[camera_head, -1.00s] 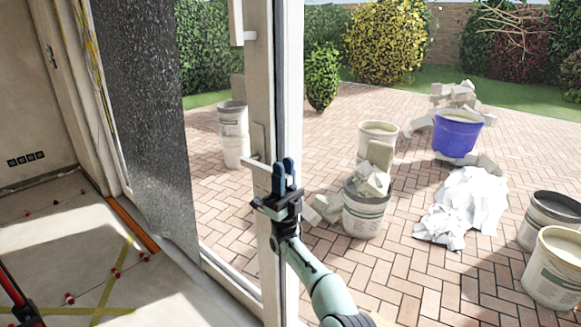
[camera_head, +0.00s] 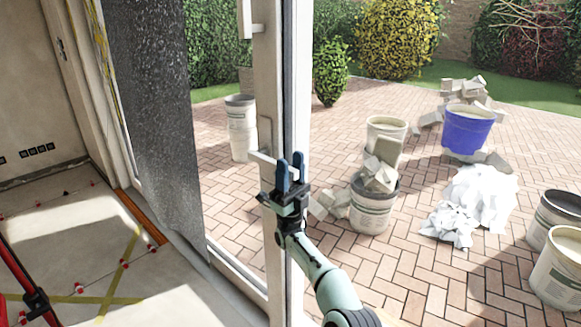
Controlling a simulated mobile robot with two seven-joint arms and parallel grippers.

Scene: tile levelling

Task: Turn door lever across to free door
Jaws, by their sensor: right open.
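The white door lever (camera_head: 260,157) sits on an upright backplate (camera_head: 264,134) on the pale door frame (camera_head: 268,88). It points roughly sideways, toward my right gripper. My right gripper (camera_head: 291,160) comes up from the lower right, with two dark blue fingers pointing up. Its jaws are open, and nothing shows between them. The fingers are just right of the lever's end and overlap the frame's edge in the picture. I cannot tell whether they touch the lever. My left gripper is not in view.
Outside is brick paving with a rubble bucket (camera_head: 374,206), a blue bucket (camera_head: 467,130), white sheeting (camera_head: 475,203) and other buckets at right. Indoors, a red bar (camera_head: 18,270) with black fittings stands at lower left. The floor has yellow tape (camera_head: 126,257) and small red pieces.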

